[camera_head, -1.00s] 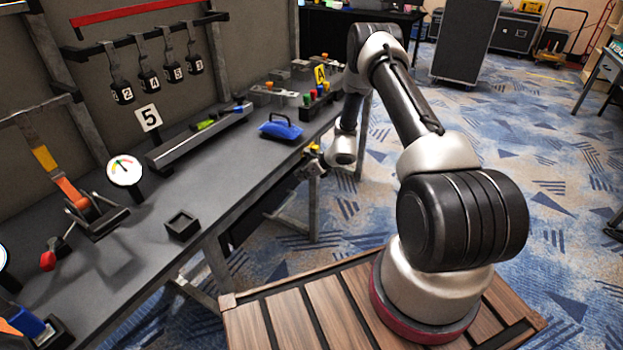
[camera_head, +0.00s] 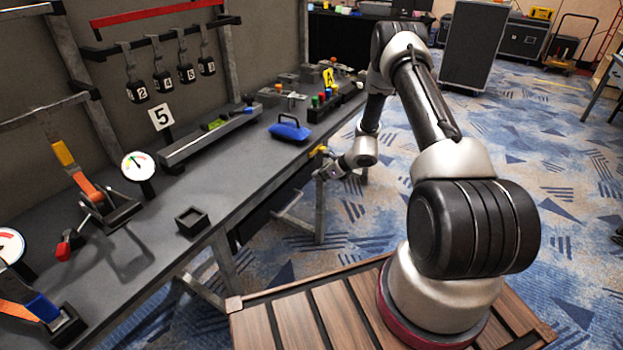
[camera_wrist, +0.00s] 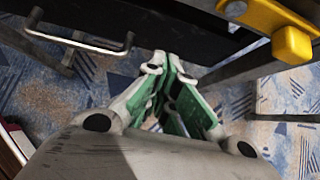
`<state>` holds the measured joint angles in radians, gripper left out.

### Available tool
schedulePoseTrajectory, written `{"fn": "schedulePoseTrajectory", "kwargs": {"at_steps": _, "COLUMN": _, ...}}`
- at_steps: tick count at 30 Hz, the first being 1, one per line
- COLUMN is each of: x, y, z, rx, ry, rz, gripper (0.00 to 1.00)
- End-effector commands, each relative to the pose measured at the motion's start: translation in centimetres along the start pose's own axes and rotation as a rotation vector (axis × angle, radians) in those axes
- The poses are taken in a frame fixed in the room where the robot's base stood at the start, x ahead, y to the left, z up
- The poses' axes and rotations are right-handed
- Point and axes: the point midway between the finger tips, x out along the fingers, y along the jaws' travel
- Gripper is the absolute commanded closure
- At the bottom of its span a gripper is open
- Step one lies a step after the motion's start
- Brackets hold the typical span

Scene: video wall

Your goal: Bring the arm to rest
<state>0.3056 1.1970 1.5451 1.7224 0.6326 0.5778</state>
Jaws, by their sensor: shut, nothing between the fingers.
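My gripper shows in the wrist view (camera_wrist: 168,62), its two green-lined fingers together at the tips with nothing between them. In the head view my gripper (camera_head: 324,172) is small and partly unclear, at the front edge of the workbench (camera_head: 240,178), below the bench top's level. My arm rises from its base, bends over at the top and hangs down toward the bench's front edge. In the wrist view the fingers point toward the dark underside of the bench, with patterned carpet below.
A yellow part (camera_wrist: 290,42) on the bench's front edge is close to the gripper, with a metal handle (camera_wrist: 80,40) at the left.

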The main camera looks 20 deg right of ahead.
Motion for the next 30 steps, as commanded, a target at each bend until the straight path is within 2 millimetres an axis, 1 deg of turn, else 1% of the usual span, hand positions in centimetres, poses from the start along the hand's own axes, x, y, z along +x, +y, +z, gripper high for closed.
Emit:
{"fn": "schedulePoseTrajectory", "kwargs": {"at_steps": 1, "x": -1.4, "y": -0.2, "z": 0.2, "rx": 0.002, "ry": -0.002, "rz": -0.004, "gripper": 1.0}}
{"fn": "schedulePoseTrajectory", "kwargs": {"at_steps": 3, "x": -3.1, "y": -0.1, "z": 0.1, "rx": 0.001, "ry": -0.001, "rz": -0.004, "gripper": 1.0}}
{"fn": "schedulePoseTrajectory", "kwargs": {"at_steps": 6, "x": -5.1, "y": -0.1, "z": 0.0, "rx": 0.0, "ry": 0.0, "rz": -0.003, "gripper": 1.0}}
{"fn": "schedulePoseTrajectory", "kwargs": {"at_steps": 9, "x": -6.6, "y": -0.1, "z": 0.0, "rx": 0.001, "ry": 0.0, "rz": -0.003, "gripper": 1.0}}
{"fn": "schedulePoseTrajectory", "kwargs": {"at_steps": 13, "x": -7.7, "y": -0.1, "z": 0.0, "rx": 0.0, "ry": 0.001, "rz": -0.001, "gripper": 1.0}}
{"fn": "schedulePoseTrajectory", "kwargs": {"at_steps": 17, "x": -8.0, "y": 0.0, "z": -0.1, "rx": -0.002, "ry": 0.001, "rz": 0.0, "gripper": 1.0}}
{"fn": "schedulePoseTrajectory", "kwargs": {"at_steps": 20, "x": -8.0, "y": 0.2, "z": 0.1, "rx": -0.052, "ry": -0.005, "rz": 0.01, "gripper": 1.0}}
{"fn": "schedulePoseTrajectory", "kwargs": {"at_steps": 23, "x": -8.6, "y": 2.4, "z": -1.3, "rx": -0.179, "ry": 0.007, "rz": 0.091, "gripper": 1.0}}
{"fn": "schedulePoseTrajectory", "kwargs": {"at_steps": 26, "x": -9.8, "y": 5.7, "z": -3.4, "rx": -0.3, "ry": 0.028, "rz": 0.201, "gripper": 1.0}}
{"fn": "schedulePoseTrajectory", "kwargs": {"at_steps": 27, "x": -11.1, "y": 7.0, "z": -3.8, "rx": -0.37, "ry": 0.032, "rz": 0.252, "gripper": 1.0}}
{"fn": "schedulePoseTrajectory", "kwargs": {"at_steps": 28, "x": -12.3, "y": 7.9, "z": -3.9, "rx": -0.428, "ry": 0.034, "rz": 0.29, "gripper": 1.0}}
{"fn": "schedulePoseTrajectory", "kwargs": {"at_steps": 29, "x": -13.5, "y": 8.7, "z": -3.7, "rx": -0.487, "ry": 0.033, "rz": 0.325, "gripper": 1.0}}
{"fn": "schedulePoseTrajectory", "kwargs": {"at_steps": 30, "x": -15.2, "y": 9.7, "z": -3.4, "rx": -0.568, "ry": 0.032, "rz": 0.369, "gripper": 1.0}}
